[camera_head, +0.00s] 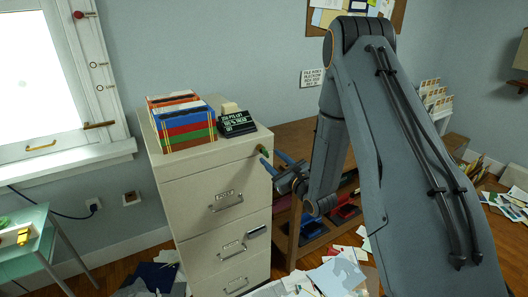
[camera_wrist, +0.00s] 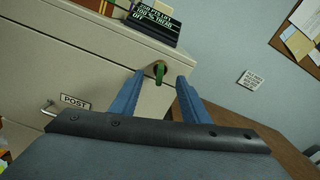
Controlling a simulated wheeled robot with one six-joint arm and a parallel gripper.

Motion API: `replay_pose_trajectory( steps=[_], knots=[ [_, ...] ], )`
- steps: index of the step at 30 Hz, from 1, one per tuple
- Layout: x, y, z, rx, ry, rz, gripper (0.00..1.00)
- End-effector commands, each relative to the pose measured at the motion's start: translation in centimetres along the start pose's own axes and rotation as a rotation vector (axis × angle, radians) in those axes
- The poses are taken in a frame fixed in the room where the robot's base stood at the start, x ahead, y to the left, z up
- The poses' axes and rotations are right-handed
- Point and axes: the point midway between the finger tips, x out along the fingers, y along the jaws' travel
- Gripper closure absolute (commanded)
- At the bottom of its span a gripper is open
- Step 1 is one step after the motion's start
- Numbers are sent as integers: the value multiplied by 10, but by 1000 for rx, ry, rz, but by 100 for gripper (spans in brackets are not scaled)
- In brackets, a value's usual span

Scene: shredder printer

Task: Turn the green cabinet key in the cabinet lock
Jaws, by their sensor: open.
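The green cabinet key (camera_wrist: 160,73) sits in the cabinet lock (camera_wrist: 157,66) near the top right of the cabinet's front. The cream filing cabinet (camera_head: 180,195) stands against the wall in the head view. My gripper (camera_wrist: 158,78) is open, with its blue fingers on either side of the key in the wrist view. I cannot tell whether a finger touches the key. In the head view my gripper (camera_head: 268,158) is at the cabinet's upper right corner, and its fingers largely hide the key and lock.
On the cabinet top are colourful folders (camera_head: 183,122) and a black sign (camera_head: 237,122). A wooden desk (camera_head: 295,135) stands to the right. Papers (camera_head: 335,275) litter the floor. A pale green table (camera_head: 25,235) is at the left.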

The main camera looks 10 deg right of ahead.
Motion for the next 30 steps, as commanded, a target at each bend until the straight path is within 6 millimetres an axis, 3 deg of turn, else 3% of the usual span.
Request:
replay_pose_trajectory(
  steps=[15, 26, 30],
  knots=[
    [-26, 0, 0, 0, 0, 0, 58],
    [-26, 0, 0, -7, 3, 1, 58],
    [-23, 0, -1, -123, 58, 6, 58]
  ],
)
